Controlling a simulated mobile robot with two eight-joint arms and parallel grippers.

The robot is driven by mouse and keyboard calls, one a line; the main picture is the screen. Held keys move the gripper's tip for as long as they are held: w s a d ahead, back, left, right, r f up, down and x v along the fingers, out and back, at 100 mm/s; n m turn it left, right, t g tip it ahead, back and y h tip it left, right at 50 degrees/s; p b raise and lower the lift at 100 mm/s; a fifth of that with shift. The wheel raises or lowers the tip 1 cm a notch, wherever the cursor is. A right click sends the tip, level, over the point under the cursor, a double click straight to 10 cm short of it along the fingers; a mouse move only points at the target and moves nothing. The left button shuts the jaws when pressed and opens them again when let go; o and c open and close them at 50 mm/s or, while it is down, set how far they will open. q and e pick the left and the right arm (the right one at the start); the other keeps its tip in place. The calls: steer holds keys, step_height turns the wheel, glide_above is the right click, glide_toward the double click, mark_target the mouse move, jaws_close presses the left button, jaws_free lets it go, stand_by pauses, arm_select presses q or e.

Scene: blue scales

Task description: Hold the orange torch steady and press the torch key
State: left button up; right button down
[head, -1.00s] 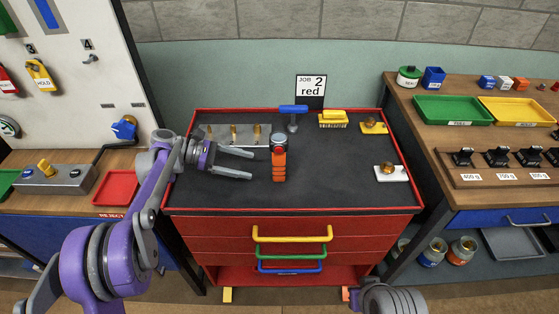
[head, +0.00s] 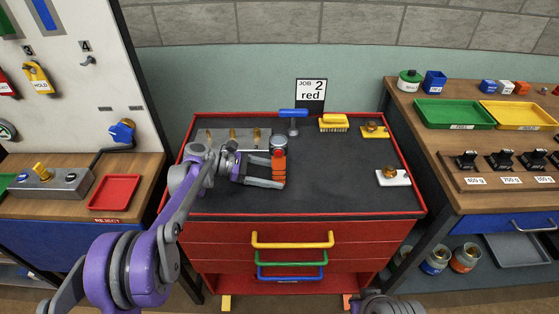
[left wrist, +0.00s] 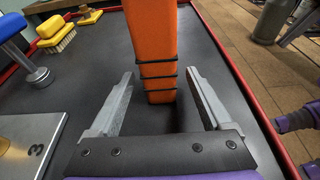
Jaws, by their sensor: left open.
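The orange torch (head: 279,165) stands upright on the dark top of the red cabinet, with a grey head at its upper end. In the left wrist view the orange body (left wrist: 153,45) with black bands rises out of the top of the picture. My left gripper (head: 281,170) is open and low over the cabinet top. Its fingers (left wrist: 160,76) reach to either side of the torch, with gaps showing between fingers and body. I cannot make out a key on the torch.
A metal plate with brass pegs (head: 221,135) lies left of the torch. The front right top is clear.

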mark_target(279, 153)
arm_select(q)
steer(key=shift+d+f, duration=0.1)
steer(key=shift+d, duration=0.15)
arm_select(e)
steer(key=shift+f, duration=0.1)
arm_select(q)
steer(key=shift+c, duration=0.3)
steer(key=c, duration=1)
arm_select(e)
steer(key=shift+w, duration=0.1)
stand_by(1.0)
steer(key=w+a+r+m+t+y, duration=0.4)
steer(key=w+a+r+m, duration=0.7)
steer(key=w+a+r, duration=0.7)
steer(key=w+d, duration=0.1)
steer(key=w, duration=0.7)
steer(key=shift+w+r, duration=0.2)
steer(key=shift+r, duration=0.05)
stand_by(0.9)
